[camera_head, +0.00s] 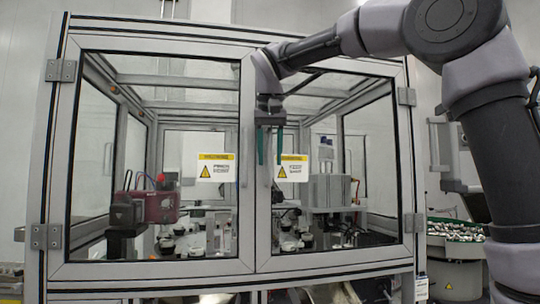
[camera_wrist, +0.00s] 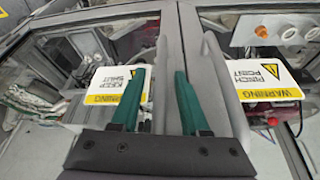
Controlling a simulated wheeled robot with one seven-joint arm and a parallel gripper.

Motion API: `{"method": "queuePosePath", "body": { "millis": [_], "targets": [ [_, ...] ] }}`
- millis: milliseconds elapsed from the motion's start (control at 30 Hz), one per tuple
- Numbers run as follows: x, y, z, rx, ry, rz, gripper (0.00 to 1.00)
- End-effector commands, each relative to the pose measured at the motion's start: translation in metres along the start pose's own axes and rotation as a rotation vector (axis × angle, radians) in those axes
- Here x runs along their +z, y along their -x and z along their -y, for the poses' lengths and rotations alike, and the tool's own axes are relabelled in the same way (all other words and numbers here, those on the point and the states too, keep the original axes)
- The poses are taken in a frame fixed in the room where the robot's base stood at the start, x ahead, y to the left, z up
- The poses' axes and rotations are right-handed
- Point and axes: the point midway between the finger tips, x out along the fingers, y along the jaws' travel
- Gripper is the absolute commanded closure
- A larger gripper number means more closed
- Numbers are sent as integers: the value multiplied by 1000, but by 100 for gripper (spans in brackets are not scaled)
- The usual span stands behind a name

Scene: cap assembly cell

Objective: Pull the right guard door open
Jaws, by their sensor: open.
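The right guard door (camera_head: 335,258) is a grey-framed clear panel, flush with the left door, so it looks closed. It carries a yellow-and-white warning label (camera_head: 291,168); this "keep shut" label also shows at left in the wrist view (camera_wrist: 117,85). My gripper (camera_head: 269,160) hangs fingers-down in front of the right door, near the seam between the doors. Its two green fingers are apart and empty; they also show in the wrist view (camera_wrist: 160,75). Grey upright bars (camera_wrist: 213,75) lie close to the fingers there. I cannot tell whether anything touches.
The left guard door (camera_head: 150,268) also looks closed and has its own label (camera_head: 216,167). Hinges (camera_head: 406,97) sit on the right door's outer edge. Behind the panels are a red device (camera_head: 160,205) and other machinery. A parts bowl (camera_head: 455,230) stands at right.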

Motion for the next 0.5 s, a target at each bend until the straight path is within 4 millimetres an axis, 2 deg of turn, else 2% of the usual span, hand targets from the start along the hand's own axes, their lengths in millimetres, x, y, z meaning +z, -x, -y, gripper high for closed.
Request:
{"method": "queuePosePath", "body": {
  "millis": [67,100,167,200,500],
  "targets": [
    [0,0,0,0,0,0,55],
    [0,0,0,0,0,0,63],
    [0,0,0,0,0,0,86],
    [0,0,0,0,0,0,100],
    [0,0,0,0,0,-1,100]
  ]
}}
